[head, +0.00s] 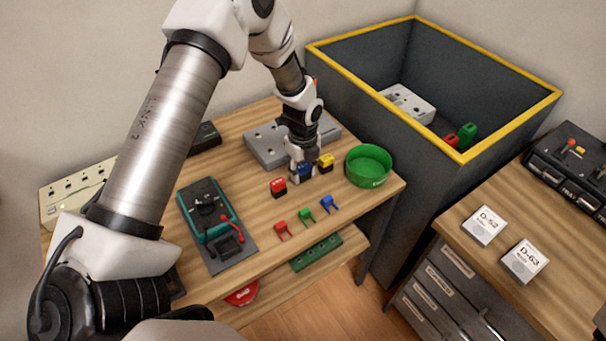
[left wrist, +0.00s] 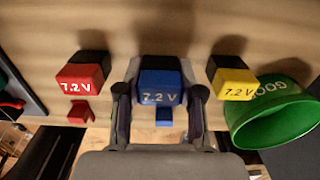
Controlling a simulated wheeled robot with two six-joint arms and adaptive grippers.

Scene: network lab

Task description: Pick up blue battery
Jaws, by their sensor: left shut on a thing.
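The blue battery (head: 306,171) stands on the wooden table between a red battery (head: 278,187) and a yellow battery (head: 326,162). In the left wrist view the blue battery (left wrist: 160,88), marked 7.2 V, sits between the two fingers of my left gripper (left wrist: 160,100). The red battery (left wrist: 82,75) is to its left and the yellow battery (left wrist: 233,82) to its right in that view. My left gripper (head: 304,174) points down and is shut on the blue battery. I cannot tell whether the battery is clear of the table. My right gripper is not in view.
A green bowl (head: 368,166) stands at the table's right edge. A grey block (head: 262,146) lies behind the batteries. Red, green and blue clips (head: 306,216) lie in front. A teal device (head: 208,210) is to the left. A deep grey bin (head: 435,160) with a yellow rim stands beyond.

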